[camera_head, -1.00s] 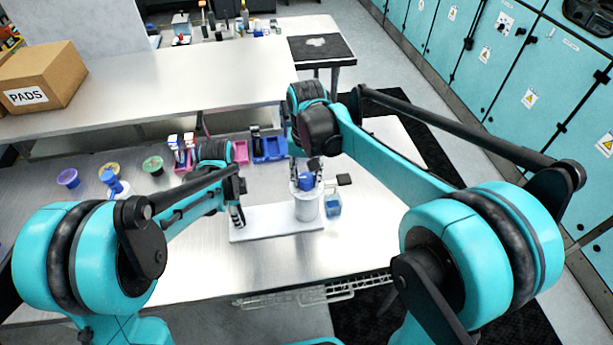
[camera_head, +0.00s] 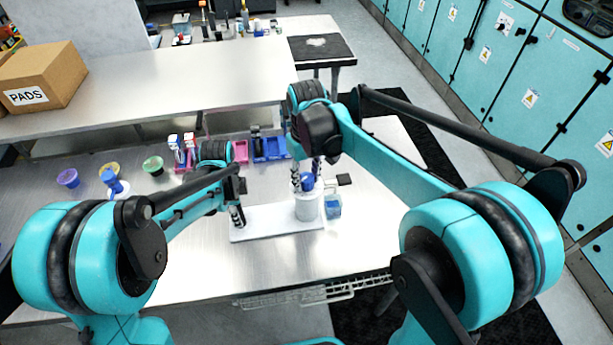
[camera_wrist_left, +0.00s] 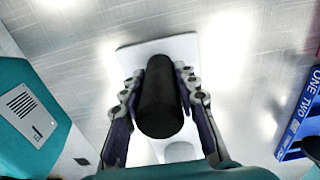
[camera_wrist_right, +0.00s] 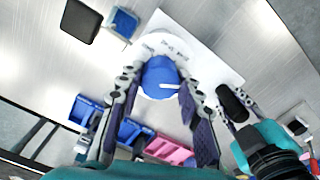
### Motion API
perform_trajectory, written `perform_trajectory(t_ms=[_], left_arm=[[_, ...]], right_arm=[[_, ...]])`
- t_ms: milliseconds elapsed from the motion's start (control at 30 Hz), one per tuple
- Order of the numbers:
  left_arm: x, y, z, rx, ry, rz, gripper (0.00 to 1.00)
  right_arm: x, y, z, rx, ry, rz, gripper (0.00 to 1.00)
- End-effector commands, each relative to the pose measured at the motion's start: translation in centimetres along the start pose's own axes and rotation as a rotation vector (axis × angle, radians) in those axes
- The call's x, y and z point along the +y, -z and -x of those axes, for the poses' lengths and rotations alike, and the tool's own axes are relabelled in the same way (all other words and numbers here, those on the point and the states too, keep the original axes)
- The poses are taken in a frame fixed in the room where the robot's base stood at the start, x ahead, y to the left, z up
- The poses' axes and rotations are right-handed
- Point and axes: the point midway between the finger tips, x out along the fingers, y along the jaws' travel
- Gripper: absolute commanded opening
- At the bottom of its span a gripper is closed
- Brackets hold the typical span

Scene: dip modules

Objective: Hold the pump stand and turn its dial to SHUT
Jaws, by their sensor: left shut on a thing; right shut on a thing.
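The pump stand has a flat white base (camera_head: 270,222), a black upright grip (camera_wrist_left: 160,98) and a white cylinder (camera_head: 307,208) topped by a blue dial (camera_wrist_right: 160,78). My left gripper (camera_head: 238,215) is shut on the black grip at the base's left end, with a finger on each side in the left wrist view. My right gripper (camera_head: 307,184) points down from above and is shut on the blue dial, with its fingers on either side. A white pointer line on the dial points right in the right wrist view. Dark lettering on the white top beside it is too blurred to read.
Blue bins (camera_head: 270,148) and a pink bin (camera_head: 240,150) stand behind. Several small cups are at the left. The table front is clear.

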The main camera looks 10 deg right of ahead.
Motion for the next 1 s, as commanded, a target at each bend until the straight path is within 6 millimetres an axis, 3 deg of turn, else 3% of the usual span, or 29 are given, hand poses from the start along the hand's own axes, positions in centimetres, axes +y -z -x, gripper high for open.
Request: perform_trajectory(t_ms=[467,500,567,867,1000], left_arm=[[0.0,0.0,0.0,0.000,0.000,0.000,0.00],[0.0,0.0,0.0,0.000,0.000,0.000,0.00],[0.0,0.0,0.0,0.000,0.000,0.000,0.00],[0.0,0.0,0.0,0.000,0.000,0.000,0.00],[0.0,0.0,0.0,0.000,0.000,0.000,0.00]], right_arm=[[0.0,0.0,0.0,-0.001,-0.001,0.015,0.06],[0.0,0.0,0.0,-0.001,-0.001,0.015,0.43],[0.0,0.0,0.0,-0.001,0.000,0.015,0.56],[0.0,0.0,0.1,0.000,0.000,0.014,0.56],[0.0,0.0,1.2,0.000,0.000,0.014,0.56]])
